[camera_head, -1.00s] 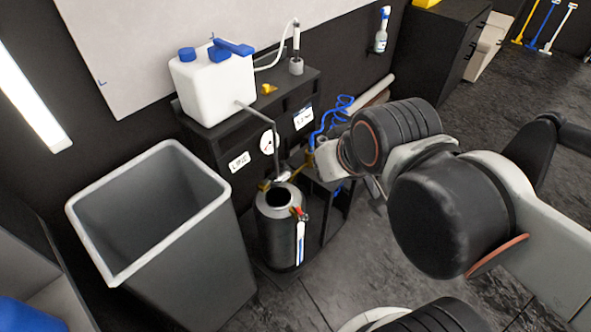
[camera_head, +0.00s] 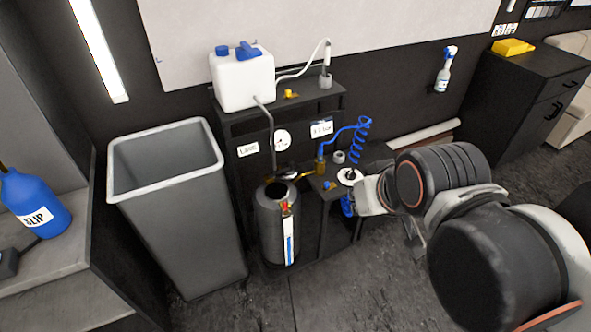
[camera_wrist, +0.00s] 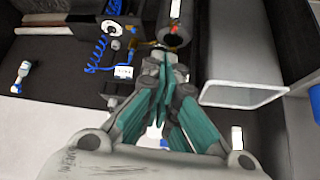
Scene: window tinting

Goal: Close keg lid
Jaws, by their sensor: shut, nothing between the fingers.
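My gripper (camera_wrist: 165,58) has teal fingers closed together and empty, apparently apart from the keg. In the head view my arm hides most of the gripper.
A grey bin (camera_head: 180,215) stands close left of the keg. A white tank (camera_head: 242,80) sits on the bench, its grey pipe coming down near the keg. A coiled blue hose (camera_head: 362,137) rises from the side shelf. The floor in front is clear.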

